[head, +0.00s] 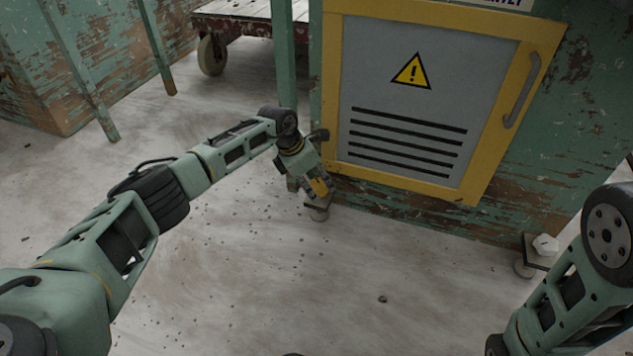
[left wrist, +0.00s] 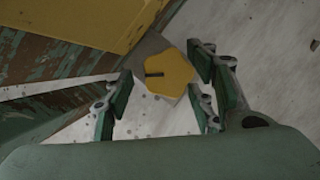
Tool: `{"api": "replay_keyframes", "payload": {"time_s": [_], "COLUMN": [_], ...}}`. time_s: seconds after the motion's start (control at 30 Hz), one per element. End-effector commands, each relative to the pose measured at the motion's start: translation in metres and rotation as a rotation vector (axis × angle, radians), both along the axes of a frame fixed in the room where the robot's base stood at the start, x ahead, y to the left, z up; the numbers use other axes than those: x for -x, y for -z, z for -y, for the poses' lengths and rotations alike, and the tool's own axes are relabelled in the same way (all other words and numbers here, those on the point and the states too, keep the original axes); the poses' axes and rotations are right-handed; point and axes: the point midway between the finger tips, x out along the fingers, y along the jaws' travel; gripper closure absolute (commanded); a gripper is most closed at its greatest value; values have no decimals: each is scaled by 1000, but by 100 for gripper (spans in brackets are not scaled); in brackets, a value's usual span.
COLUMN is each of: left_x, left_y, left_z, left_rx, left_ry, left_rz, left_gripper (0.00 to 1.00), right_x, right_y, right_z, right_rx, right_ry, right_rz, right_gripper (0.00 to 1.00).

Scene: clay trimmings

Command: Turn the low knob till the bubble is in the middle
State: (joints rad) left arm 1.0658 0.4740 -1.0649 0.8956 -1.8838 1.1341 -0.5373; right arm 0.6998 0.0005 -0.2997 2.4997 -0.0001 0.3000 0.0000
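The low knob is a yellow, lobed knob (left wrist: 170,72) with a dark bar mark, seen in the left wrist view. It also shows as a small yellow patch in the head view (head: 319,187), at the machine's lower left corner above a levelling foot (head: 318,213). My left gripper (head: 311,184) reaches down to it, partly covering it. In the left wrist view its fingers (left wrist: 163,88) are spread, with the knob in the gap towards their tips; I see no clear contact. No bubble or level shows. My right gripper is out of view.
A worn green cabinet (head: 400,206) with a yellow-framed grey door (head: 400,85) stands behind the gripper. A second foot with a pale hexagonal knob (head: 545,244) is at its right corner. A cart (head: 240,22) stands behind. The floor in front (head: 330,290) is mostly clear, with scattered crumbs.

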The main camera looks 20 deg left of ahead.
Motion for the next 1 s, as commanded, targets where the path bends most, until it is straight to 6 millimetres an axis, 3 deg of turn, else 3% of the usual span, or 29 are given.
{"api": "replay_keyframes", "payload": {"time_s": [0.37, 0.8, 1.0], "left_x": [2, 24, 31], "left_y": [-5, -82, -105], "left_z": [1, -23, -30], "left_rx": [4, 2, 3], "left_ry": [3, 2, 2], "left_rz": [-4, -1, -2], "left_gripper": [46, 46, 46], "right_x": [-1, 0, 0], "right_y": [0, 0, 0], "right_z": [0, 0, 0], "right_rx": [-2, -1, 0], "right_ry": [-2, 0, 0], "right_rz": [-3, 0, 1], "right_gripper": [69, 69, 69]}}
